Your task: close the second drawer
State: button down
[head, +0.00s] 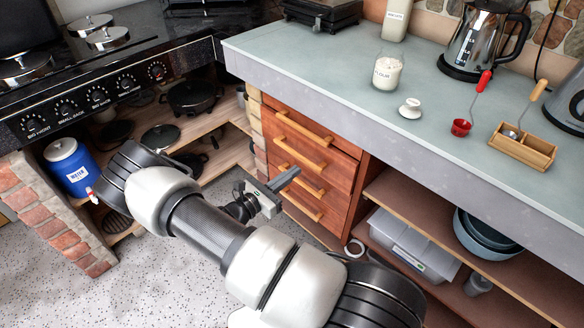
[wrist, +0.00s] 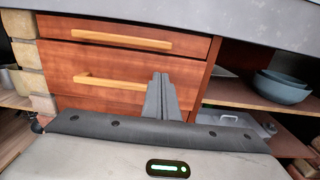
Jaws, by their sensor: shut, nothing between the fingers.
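The reddish-brown wooden drawer stack stands under the counter, with light wooden bar handles. The second drawer (wrist: 140,65) is below the top drawer (wrist: 190,46) in the wrist view; it also shows in the head view (head: 322,176). Its front looks about flush with the top one; I cannot tell whether a small gap remains. My gripper (head: 294,173) is shut and empty, in front of the stack. In the wrist view its closed fingers (wrist: 160,78) point at the second drawer's front, right of its handle (wrist: 112,83). I cannot tell whether they touch it. My gripper partly hides the lower drawers.
The counter (head: 340,60) overhangs the drawers. Right of them are open shelves with a grey-lidded plastic box (head: 405,245) and blue bowls (head: 487,235). Left are brickwork, the stove (head: 85,85) and shelves with pans (head: 190,97). Speckled floor (head: 150,285) lies below my arm.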

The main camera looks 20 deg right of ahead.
jog(key=shift+b+x, duration=1.1)
jog(key=shift+x, duration=4.95)
jog(key=shift+d, duration=0.1)
jog(key=shift+x, duration=0.8)
jog(key=shift+w+d, duration=0.15)
jog(key=shift+d, duration=0.2)
jog(key=shift+r, duration=0.1)
